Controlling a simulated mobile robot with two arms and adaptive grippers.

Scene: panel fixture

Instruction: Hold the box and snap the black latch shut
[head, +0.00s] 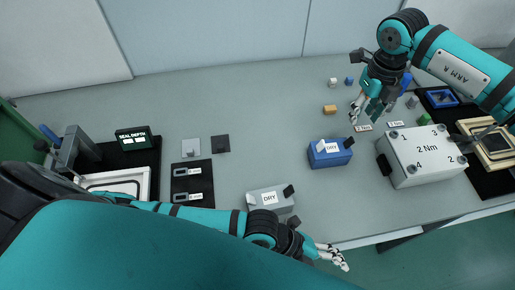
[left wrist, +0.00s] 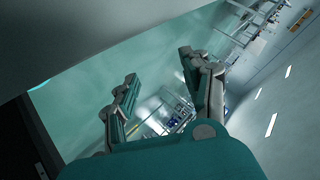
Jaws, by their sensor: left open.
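A grey box (head: 262,201) labelled DRY sits near the table's front edge in the head view, with a black latch (head: 289,191) standing up at its right end. A blue box (head: 330,158) labelled DRY sits further back to the right, with a pale tab and a dark piece on it. My left gripper (head: 335,257) is to the right of and below the grey box, out past the table's front edge, apart from it. In the left wrist view its fingers (left wrist: 165,95) are spread and empty. My right gripper (head: 357,108) is above the back right of the table; its finger gap is unclear.
A large white box (head: 425,160) marked 2 Nm stands at the right. Small blocks, including an orange one (head: 329,109), lie at the back. A black mat (head: 193,183) and white tray lie left. Table is clear between the blue and white boxes.

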